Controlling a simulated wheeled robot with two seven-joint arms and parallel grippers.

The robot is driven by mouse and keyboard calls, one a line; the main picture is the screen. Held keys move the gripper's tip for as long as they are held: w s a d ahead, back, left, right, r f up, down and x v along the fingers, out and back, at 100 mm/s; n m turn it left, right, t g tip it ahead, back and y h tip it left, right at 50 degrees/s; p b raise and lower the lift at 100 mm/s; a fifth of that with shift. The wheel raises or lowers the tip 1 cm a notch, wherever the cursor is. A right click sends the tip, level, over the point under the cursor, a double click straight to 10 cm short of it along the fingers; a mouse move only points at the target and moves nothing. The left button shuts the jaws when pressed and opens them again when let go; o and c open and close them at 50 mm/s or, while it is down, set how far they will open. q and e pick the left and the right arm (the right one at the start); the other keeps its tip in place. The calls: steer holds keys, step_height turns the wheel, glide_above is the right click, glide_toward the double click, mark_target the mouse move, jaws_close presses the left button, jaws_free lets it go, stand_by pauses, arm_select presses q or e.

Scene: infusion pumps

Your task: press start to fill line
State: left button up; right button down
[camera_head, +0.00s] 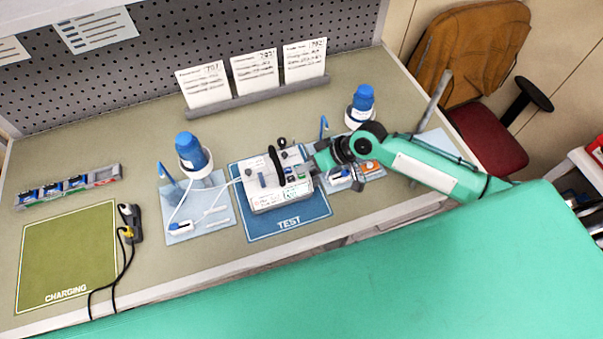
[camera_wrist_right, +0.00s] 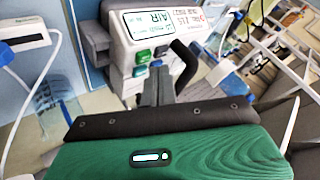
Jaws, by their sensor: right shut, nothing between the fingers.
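The infusion pump (camera_head: 281,200) is a white box with a dark handle, standing on the blue TEST mat (camera_head: 308,213). In the right wrist view its lit screen (camera_wrist_right: 150,22) seems to read "AIR", with red figures on a white panel beside it. Below the screen are green buttons (camera_wrist_right: 141,57) and darker keys. My right gripper (camera_head: 315,169) is at the pump's right side. In the wrist view its fingers (camera_wrist_right: 158,78) are shut and empty, pointing at the keys; I cannot tell whether they touch. My left gripper is not in view.
Blue-capped bottles (camera_head: 193,152) (camera_head: 363,97) stand left and right of the pump. A pale blue mat with tubing (camera_head: 212,226) lies to its left. The green CHARGING mat (camera_head: 67,257) and black cable (camera_head: 127,260) are further left. Cards (camera_head: 254,72) stand behind.

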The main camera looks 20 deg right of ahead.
mark_target(306, 176)
steer(key=shift+f, duration=0.15)
stand_by(0.5)
steer(key=shift+f, duration=0.3)
steer(key=shift+f+b, duration=0.35)
steer(key=shift+f, duration=0.15)
stand_by(0.6)
steer(key=shift+r+p, duration=0.85)
steer(key=shift+r, duration=0.1)
step_height(306, 176, up, 5)
steer(key=p, duration=0.4)
steer(key=shift+s+a, duration=0.1)
stand_by(0.8)
